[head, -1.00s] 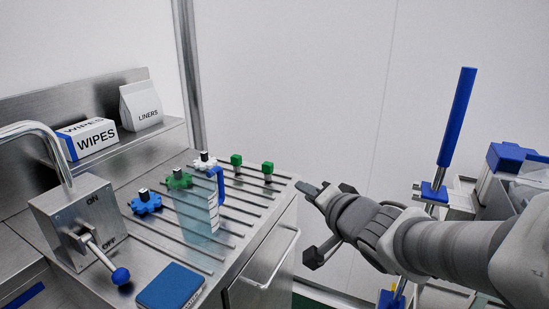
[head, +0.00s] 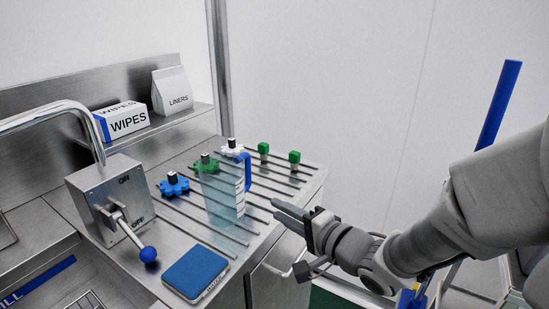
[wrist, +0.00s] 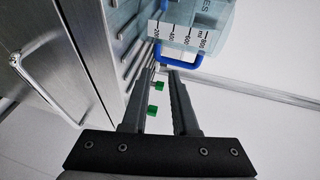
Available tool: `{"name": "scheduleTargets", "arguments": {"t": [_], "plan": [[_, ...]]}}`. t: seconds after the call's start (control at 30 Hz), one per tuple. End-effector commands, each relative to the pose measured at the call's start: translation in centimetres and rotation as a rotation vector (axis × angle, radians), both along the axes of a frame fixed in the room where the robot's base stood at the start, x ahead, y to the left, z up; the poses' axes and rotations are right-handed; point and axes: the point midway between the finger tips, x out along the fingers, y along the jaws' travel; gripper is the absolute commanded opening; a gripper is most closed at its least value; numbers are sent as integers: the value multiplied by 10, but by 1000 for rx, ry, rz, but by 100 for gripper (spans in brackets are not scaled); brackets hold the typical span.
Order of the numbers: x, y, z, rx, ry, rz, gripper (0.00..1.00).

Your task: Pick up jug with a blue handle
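The clear, bluish jug (head: 222,200) stands upright on the ribbed steel drainboard, with its blue handle (head: 248,172) on the right side, facing my arm. In the wrist view the jug (wrist: 195,22) is at the top, with a printed scale, and its blue handle (wrist: 181,62) lies just beyond my fingertips. My gripper (head: 280,210) is to the right of the jug, near the counter's edge. In the wrist view my gripper (wrist: 160,80) is open, with an empty gap between its two fingers. It appears apart from the handle.
Blue (head: 174,184), green (head: 206,163) and white (head: 232,147) star-shaped knobs are near the jug. Two green-topped pegs (head: 263,150) stand behind it. A blue-topped box (head: 195,272) lies in front. A tap lever (head: 130,235) is at left. A drawer handle (wrist: 40,85) sticks out below the counter.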

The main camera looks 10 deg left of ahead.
Motion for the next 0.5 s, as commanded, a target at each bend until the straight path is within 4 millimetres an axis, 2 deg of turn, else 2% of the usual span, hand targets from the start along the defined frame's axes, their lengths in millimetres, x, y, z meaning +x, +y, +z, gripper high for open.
{"name": "scheduleTargets", "arguments": {"t": [0.03, 0.37, 0.5], "plan": [[0, 1, 4, 0, 5, 0, 27], [4, 6, 1, -11, 3, -14, 27], [24, 29, -13, -12, -6, -11, 27]]}}
